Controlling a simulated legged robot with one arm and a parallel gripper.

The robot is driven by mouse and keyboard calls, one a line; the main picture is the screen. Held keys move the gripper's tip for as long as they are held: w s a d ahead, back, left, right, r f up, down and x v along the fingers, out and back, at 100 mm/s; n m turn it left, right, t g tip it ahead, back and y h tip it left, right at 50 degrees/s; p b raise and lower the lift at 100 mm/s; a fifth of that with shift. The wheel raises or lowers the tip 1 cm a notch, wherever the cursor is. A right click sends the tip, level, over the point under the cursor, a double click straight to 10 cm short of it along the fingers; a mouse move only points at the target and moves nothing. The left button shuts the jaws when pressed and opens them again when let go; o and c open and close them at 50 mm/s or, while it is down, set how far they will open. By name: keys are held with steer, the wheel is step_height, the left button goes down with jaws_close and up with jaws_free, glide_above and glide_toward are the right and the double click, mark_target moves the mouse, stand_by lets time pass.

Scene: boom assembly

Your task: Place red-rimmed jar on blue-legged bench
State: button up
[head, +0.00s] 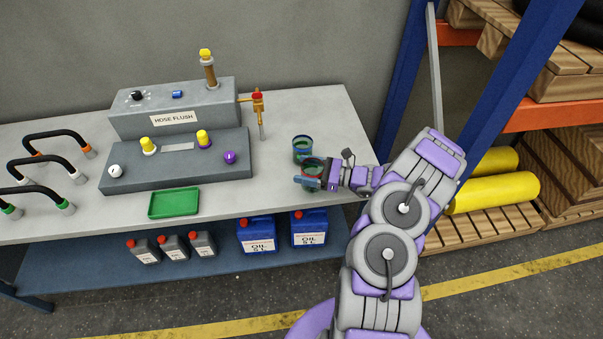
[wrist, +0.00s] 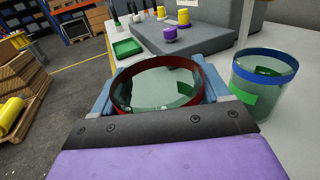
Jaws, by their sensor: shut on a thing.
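The red-rimmed jar (head: 313,167) is clear glass with a green patch, and it is upright near the right front part of the bench. My gripper (head: 308,182) is shut on it. In the wrist view the jar (wrist: 160,95) sits between the two blue-grey fingers of my gripper (wrist: 158,92), with its open top toward the camera. The blue-legged bench (head: 340,115) has a pale grey top and a blue lower shelf. I cannot tell whether the jar's base touches the bench top, since the fingers hide it.
A blue-rimmed jar (head: 302,150) stands close behind the held jar; it also shows in the wrist view (wrist: 262,85). A hose flush unit (head: 175,160) and a green tray (head: 174,203) are to the left. A blue-framed rack (head: 530,75) stands at right.

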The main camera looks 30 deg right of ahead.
mark_target(308, 172)
steer(key=shift+w+f, duration=0.15)
steer(key=shift+w, duration=0.45)
steer(key=shift+w+d+f, duration=0.1)
steer(key=shift+w+d, duration=0.45)
steer(key=shift+w, duration=0.25)
step_height(308, 172, down, 3)
steer(key=shift+s+a+r+b, duration=0.1)
steer(key=shift+a+b, duration=0.05)
steer(key=shift+b, duration=0.5)
steer(key=shift+a+f, duration=0.15)
steer(key=shift+f, duration=0.15)
steer(key=shift+a, duration=0.15)
steer(key=o, duration=1.1)
steer(key=shift+d, duration=0.3)
steer(key=shift+a+r, duration=0.1)
